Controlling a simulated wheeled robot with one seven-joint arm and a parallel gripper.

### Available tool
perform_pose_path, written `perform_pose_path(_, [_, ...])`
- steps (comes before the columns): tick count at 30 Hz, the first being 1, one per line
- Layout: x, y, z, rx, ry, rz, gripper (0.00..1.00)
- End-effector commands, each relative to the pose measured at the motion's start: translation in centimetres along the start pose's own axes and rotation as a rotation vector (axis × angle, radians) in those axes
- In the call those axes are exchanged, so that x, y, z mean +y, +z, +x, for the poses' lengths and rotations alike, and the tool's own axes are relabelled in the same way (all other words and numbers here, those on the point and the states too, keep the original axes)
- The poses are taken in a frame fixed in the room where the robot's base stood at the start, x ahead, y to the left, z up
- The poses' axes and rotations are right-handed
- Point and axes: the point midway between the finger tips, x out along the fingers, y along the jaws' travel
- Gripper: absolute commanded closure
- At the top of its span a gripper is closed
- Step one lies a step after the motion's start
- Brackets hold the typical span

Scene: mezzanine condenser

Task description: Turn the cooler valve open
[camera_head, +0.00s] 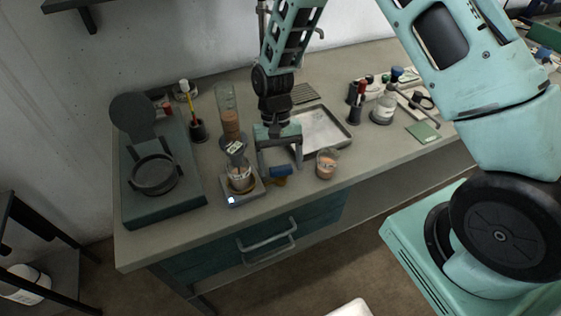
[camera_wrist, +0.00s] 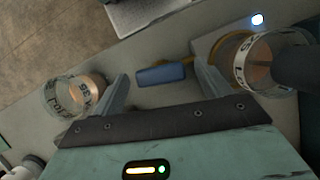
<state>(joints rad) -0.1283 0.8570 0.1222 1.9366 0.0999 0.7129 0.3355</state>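A blue bar-shaped handle (camera_head: 281,172) with a yellowish part beside it is near the front edge of the bench. It looks like the cooler valve, though no label on it is readable. In the wrist view the blue handle (camera_wrist: 161,75) lies between my two fingertips, with a yellowish piece at its right end. My gripper (camera_head: 280,164) points down over it, fingers spread to either side. In the wrist view my gripper (camera_wrist: 162,71) is open, with gaps between each finger and the handle. The valve's body is mostly hidden.
A scale (camera_head: 233,200) carrying a beaker (camera_head: 240,177) stands close left of my gripper. A beaker with brown contents (camera_head: 326,165) stands close right. A metal tray (camera_head: 325,130) lies behind. A tall glass cylinder (camera_head: 228,112) stands at the back left. The bench's front edge is near.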

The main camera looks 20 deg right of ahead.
Motion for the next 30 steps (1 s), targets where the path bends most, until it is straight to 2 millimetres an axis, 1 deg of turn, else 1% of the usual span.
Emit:
perform_pose_path(5, [0.0, 0.0, -0.2, 0.000, 0.000, 0.000, 0.24])
perform_pose_path(8, [0.0, -0.1, -1.1, 0.002, -0.001, 0.000, 0.24])
perform_pose_path(10, [0.0, -0.2, -2.1, 0.004, -0.002, 0.000, 0.24])
perform_pose_path(14, [0.0, -0.2, -4.9, 0.007, -0.003, 0.000, 0.24])
perform_pose_path(18, [0.0, -0.2, -8.3, 0.006, -0.002, 0.000, 0.24])
perform_pose_path(24, [0.0, -0.2, -12.8, 0.005, -0.002, 0.001, 0.24])
perform_pose_path(27, [0.0, -0.1, -14.7, 0.004, -0.001, 0.001, 0.24])
perform_pose_path(30, [0.0, -0.1, -16.0, 0.002, -0.001, 0.001, 0.24])
